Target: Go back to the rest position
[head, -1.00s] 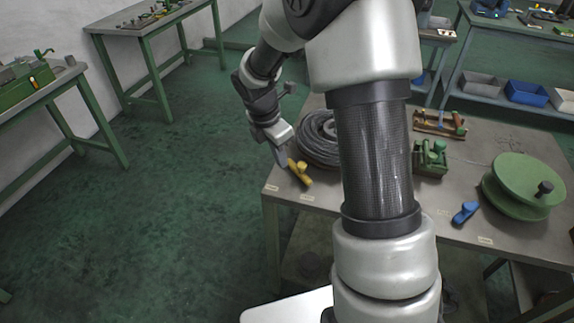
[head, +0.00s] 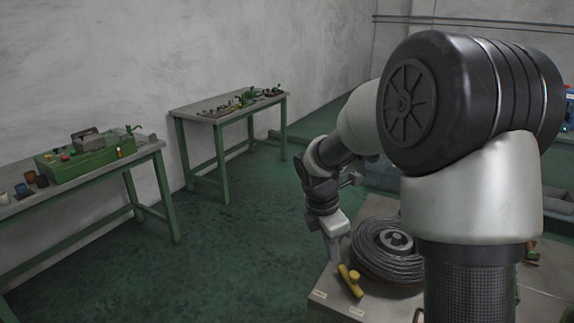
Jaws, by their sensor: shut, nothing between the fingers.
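My gripper (head: 334,250) is at the end of my bent arm, pointing down near the left edge of the grey worktable (head: 325,299). Its fingers are shut and hold nothing. A yellow-handled tool (head: 351,281) lies on the table just below and right of the fingertips; a small gap seems to lie between them, though depth is hard to judge. A coil of grey wire (head: 385,262) lies right of the gripper. My arm hides much of the table to the right.
A green bench with a green machine (head: 85,160) stands at the left wall. A second green bench (head: 207,114) with small tools stands at the back. Green floor (head: 235,235) between them and the worktable is clear. A grey bin (head: 557,199) shows at right.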

